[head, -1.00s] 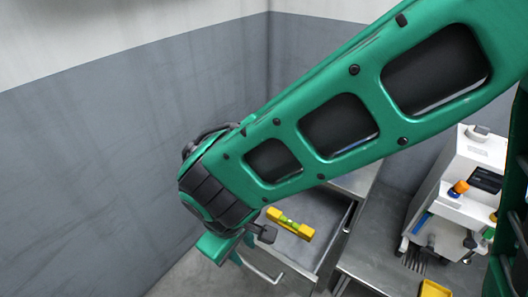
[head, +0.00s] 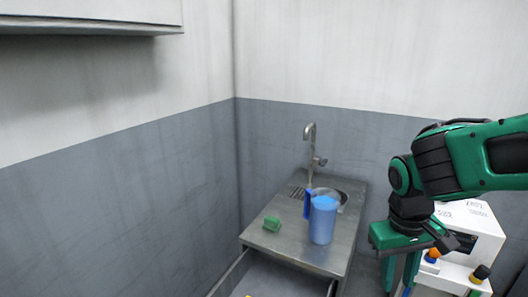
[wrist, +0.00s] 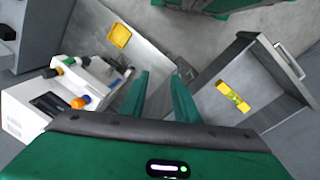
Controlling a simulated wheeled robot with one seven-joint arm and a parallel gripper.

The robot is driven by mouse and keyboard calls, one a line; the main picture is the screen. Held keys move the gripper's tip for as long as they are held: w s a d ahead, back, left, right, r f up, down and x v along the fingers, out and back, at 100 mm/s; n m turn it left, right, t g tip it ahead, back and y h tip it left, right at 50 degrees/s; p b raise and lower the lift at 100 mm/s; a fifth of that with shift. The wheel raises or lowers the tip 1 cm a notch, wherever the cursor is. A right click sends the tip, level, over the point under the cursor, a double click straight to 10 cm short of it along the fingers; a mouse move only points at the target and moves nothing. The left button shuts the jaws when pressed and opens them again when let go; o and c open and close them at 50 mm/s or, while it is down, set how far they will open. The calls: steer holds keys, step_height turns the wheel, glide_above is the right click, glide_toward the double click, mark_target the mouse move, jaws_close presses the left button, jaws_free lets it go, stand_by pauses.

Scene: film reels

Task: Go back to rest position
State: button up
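My gripper (wrist: 158,82) shows in the wrist view with its two green fingers apart and nothing between them. In the head view my gripper (head: 402,272) hangs at the right, pointing down, in front of the white machine. A yellow level (wrist: 232,97) lies in the open drawer (wrist: 262,88) in the wrist view, to the right of the fingers and apart from them. In the head view only the drawer's upper part shows at the bottom edge.
A metal sink counter (head: 285,240) holds a blue pitcher (head: 322,220), a green sponge (head: 272,223) and a faucet (head: 311,150). A white machine (head: 470,235) stands at the right. A yellow tray (wrist: 119,36) lies on a metal surface. A wall cabinet (head: 90,12) hangs upper left.

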steer(key=s+d+r+m+y, duration=0.1)
steer(key=s+d+m, duration=0.5)
steer(key=s+d, duration=0.6)
steer(key=shift+s+d+r+m+y, duration=0.15)
steer(key=shift+s+r+m+y, duration=0.25)
steer(key=shift+s+r, duration=0.05)
steer(key=shift+w+f, duration=0.25)
steer(key=shift+w, duration=0.4)
